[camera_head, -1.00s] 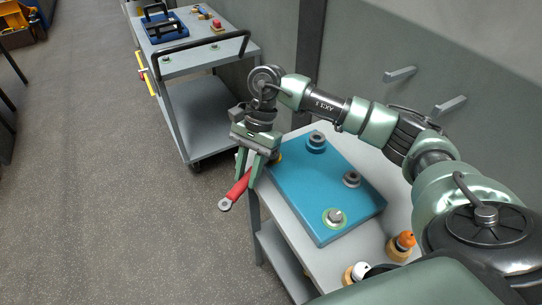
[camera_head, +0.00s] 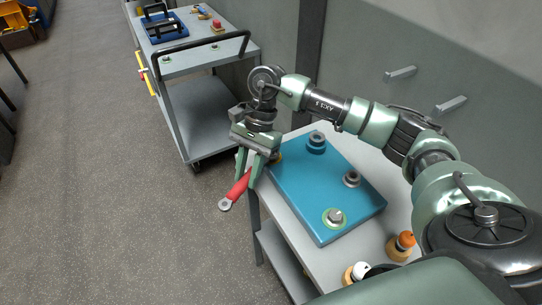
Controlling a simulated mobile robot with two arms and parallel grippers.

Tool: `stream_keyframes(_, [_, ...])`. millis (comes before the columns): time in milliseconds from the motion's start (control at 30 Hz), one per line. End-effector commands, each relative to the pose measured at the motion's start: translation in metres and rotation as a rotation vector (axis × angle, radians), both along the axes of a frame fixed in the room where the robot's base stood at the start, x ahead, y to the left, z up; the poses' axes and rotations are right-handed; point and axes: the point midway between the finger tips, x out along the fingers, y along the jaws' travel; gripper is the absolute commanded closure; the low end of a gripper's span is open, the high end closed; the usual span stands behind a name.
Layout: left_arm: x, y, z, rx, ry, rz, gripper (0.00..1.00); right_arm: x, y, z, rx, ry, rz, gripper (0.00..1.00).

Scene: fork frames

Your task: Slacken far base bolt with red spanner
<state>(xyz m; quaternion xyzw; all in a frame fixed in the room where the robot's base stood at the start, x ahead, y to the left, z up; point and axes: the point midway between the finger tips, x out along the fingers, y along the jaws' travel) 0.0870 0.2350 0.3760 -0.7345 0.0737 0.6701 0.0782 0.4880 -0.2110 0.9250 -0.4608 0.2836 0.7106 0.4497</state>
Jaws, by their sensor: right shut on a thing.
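My right gripper (camera_head: 249,181) is shut on a red spanner (camera_head: 235,191). The spanner's grey ring end (camera_head: 224,205) points down and left, out past the table's left edge. A blue base plate (camera_head: 318,191) lies on the table beside the gripper. One bolt (camera_head: 316,143) stands at its far corner, one (camera_head: 351,178) at its right side and one (camera_head: 335,216) near the front with a green ring around it. A small yellowish part shows at the plate's left corner, mostly hidden behind the gripper. My left gripper is not in view.
The grey table (camera_head: 376,246) carries an orange-topped item (camera_head: 404,240) and a white-topped item (camera_head: 358,271) near its front. A grey cart (camera_head: 200,58) with a black handle stands behind, holding a blue tray (camera_head: 165,30).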

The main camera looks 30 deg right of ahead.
Motion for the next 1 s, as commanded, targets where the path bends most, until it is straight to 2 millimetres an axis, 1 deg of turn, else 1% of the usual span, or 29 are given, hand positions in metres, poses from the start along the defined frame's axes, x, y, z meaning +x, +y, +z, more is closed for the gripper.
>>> stream_keyframes(367, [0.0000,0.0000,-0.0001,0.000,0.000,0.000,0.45,0.0003,0.0001,0.0005,0.000,-0.001,0.000,1.00])
stream_keyframes(700, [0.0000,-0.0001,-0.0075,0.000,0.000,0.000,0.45,0.0032,0.0016,-0.0003,0.003,-0.006,-0.027,1.00])
stream_keyframes(1000, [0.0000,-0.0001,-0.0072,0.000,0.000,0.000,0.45,0.0034,0.0018,0.0009,0.004,-0.007,-0.032,1.00])
